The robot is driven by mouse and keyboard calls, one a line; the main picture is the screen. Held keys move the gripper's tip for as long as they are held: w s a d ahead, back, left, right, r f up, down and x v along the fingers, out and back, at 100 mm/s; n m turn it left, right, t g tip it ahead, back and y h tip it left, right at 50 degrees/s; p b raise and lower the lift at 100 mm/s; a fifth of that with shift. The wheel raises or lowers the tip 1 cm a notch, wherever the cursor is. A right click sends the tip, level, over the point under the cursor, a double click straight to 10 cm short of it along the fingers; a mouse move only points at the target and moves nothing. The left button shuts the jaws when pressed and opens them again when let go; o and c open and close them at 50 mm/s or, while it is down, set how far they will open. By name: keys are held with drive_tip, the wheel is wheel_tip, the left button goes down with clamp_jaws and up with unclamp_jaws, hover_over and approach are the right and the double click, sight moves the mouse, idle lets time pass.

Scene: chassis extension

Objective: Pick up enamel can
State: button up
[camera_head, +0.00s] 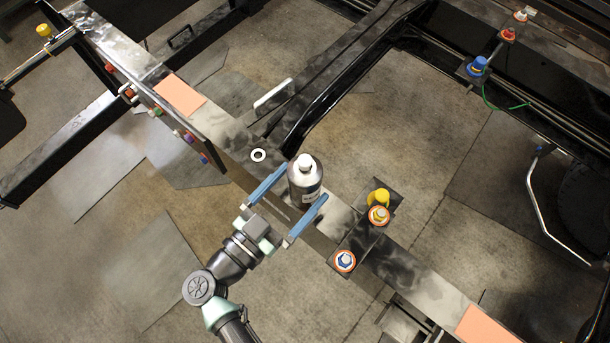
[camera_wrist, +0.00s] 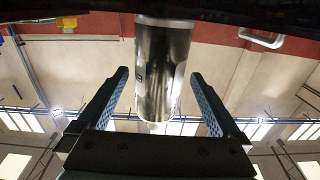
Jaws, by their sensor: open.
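The enamel can (camera_head: 304,184) is a shiny grey metal bottle-like can with a white cap, standing upright on the metal beam in the head view. In the wrist view the can (camera_wrist: 162,75) appears as a reflective cylinder between the fingers. My gripper (camera_head: 296,188) is open, with its two blue-padded fingers on either side of the can. In the wrist view my gripper (camera_wrist: 160,85) shows a gap between each finger and the can, so it is not gripped.
A white washer ring (camera_head: 258,155) lies on the beam left of the can. A bracket with a yellow fitting (camera_head: 379,197) and an orange-and-blue fitting (camera_head: 344,261) stands to the right. Orange pads (camera_head: 180,95) mark the beam. Dark frame rails (camera_head: 340,80) rise behind.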

sight(316, 169)
drive_tip(key=shift+p+x, duration=0.65)
drive_tip(key=shift+x, duration=2.05)
drive_tip(key=shift+r, duration=0.2)
clamp_jaws()
